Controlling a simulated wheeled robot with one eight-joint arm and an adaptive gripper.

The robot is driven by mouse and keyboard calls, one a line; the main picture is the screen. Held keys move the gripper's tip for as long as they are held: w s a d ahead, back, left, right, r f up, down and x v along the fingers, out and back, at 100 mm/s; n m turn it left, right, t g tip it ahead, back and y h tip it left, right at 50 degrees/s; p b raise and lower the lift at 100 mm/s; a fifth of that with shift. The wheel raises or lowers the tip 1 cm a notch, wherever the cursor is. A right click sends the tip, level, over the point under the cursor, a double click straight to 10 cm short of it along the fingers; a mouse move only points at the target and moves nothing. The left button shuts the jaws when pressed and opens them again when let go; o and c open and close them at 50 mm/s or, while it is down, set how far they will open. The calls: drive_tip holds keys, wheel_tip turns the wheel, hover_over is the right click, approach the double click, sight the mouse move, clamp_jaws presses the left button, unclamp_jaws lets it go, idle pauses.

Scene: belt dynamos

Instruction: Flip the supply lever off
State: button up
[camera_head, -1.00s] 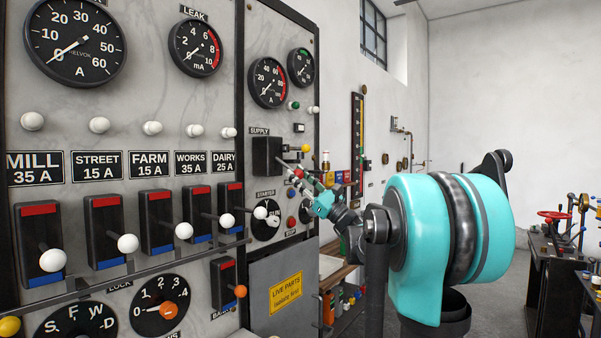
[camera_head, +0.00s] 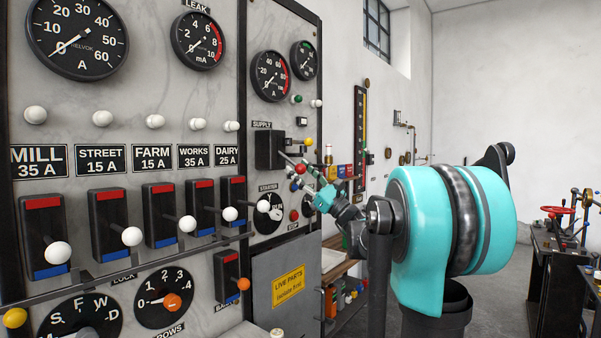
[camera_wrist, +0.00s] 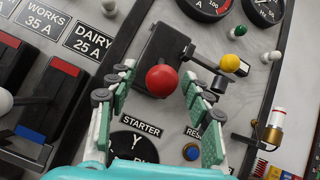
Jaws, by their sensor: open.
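The supply switch is a black box (camera_head: 269,150) under the SUPPLY label on the grey panel. Its lever sticks out towards me and ends in a red knob (camera_head: 299,169). In the wrist view, the red knob (camera_wrist: 161,81) shows whole between the two finger pads, with space on both sides. My gripper (camera_wrist: 160,68) is open around the knob's line of sight; whether the pads reach as far as the knob is hard to tell. In the head view, my gripper (camera_head: 303,181) is small and partly covers the lever area.
A yellow knob (camera_wrist: 230,63) on a stalk sticks out just right of the supply lever. The STARTER dial (camera_wrist: 134,147) lies below. A red-and-white lamp (camera_wrist: 275,124) stands at the right.

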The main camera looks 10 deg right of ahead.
drive_tip(key=v, duration=1.2)
drive_tip(key=shift+f, duration=0.1)
